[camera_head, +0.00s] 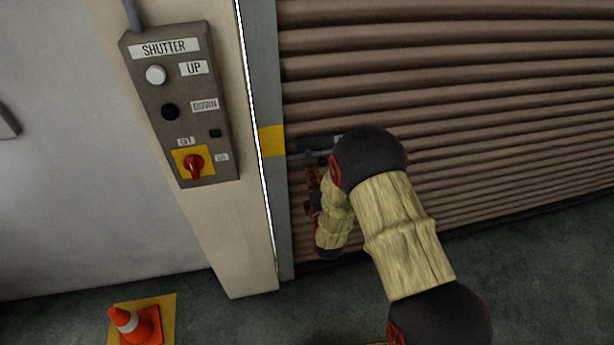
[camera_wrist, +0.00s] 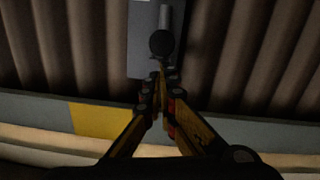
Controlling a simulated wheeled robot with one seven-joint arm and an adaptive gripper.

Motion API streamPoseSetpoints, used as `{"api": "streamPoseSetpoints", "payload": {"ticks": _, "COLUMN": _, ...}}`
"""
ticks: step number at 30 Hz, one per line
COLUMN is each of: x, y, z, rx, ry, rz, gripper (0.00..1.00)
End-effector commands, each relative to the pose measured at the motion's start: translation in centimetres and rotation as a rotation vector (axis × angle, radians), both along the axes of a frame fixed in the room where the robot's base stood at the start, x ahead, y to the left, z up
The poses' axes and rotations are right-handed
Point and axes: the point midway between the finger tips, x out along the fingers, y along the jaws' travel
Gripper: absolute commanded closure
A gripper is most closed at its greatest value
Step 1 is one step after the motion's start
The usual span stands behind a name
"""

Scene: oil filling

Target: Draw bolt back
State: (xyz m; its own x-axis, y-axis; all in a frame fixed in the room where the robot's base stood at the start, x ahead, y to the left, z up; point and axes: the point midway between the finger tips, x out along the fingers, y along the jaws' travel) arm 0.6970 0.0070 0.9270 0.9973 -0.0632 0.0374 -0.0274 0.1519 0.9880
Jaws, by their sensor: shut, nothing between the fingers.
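The bolt (camera_head: 318,143) is a dark bar on the ribbed shutter, beside the yellow-marked guide rail; my arm hides its right part. In the wrist view, the bolt (camera_wrist: 165,17) shows as a grey rod with a dark round end on a grey plate (camera_wrist: 140,62). My gripper (camera_head: 310,158) is at the bolt's lower side, pointing up. In the wrist view, my gripper (camera_wrist: 159,76) has its fingertips together just below the dark round end, with nothing seen between them. I cannot tell whether the fingertips touch the bolt.
The brown shutter (camera_head: 480,110) is down to the floor. A grey guide rail (camera_head: 262,75) with a yellow band stands left of the bolt. A control box (camera_head: 190,120) with a red knob (camera_head: 193,165) hangs on the pillar.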

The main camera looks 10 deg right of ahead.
Motion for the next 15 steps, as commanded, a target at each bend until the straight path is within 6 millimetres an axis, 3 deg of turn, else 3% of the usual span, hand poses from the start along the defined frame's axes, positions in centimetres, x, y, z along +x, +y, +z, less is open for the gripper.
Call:
{"api": "streamPoseSetpoints", "payload": {"ticks": 9, "x": 0.0, "y": -0.1, "z": 0.0, "rx": 0.0, "ry": 0.0, "rz": -0.001, "gripper": 1.0}}
{"api": "streamPoseSetpoints", "payload": {"ticks": 15, "x": 0.0, "y": -2.7, "z": -0.2, "rx": 0.001, "ry": -0.001, "rz": -0.005, "gripper": 1.0}}
